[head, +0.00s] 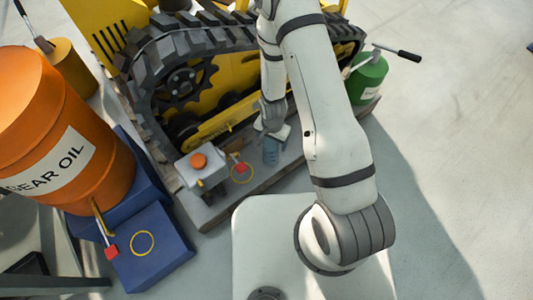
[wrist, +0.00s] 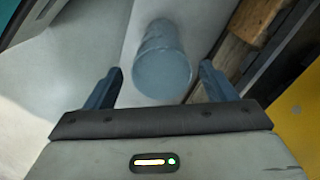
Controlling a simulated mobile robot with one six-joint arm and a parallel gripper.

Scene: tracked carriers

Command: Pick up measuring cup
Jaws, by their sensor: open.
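The measuring cup looks to be the grey-blue round vessel (wrist: 162,76) in the wrist view. Its round end faces the camera and its body narrows away from it. My gripper (wrist: 160,84) is open, with one blue-grey finger on each side of the cup in the picture and a visible gap on both sides. Nothing shows as held. I cannot tell the cup's distance beyond the fingertips. In the head view, a blue-grey shape (head: 270,151) shows below my wrist beside the track; I cannot tell whether it is cup or fingers.
A yellow tracked machine with a dark track (head: 150,75) stands behind my arm. A grey box with an orange button (head: 199,161) and a red piece (head: 240,168) sit left of my wrist. An orange drum (head: 60,140), blue box (head: 150,250) and green can (head: 367,78) stand around. Floor at right is clear.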

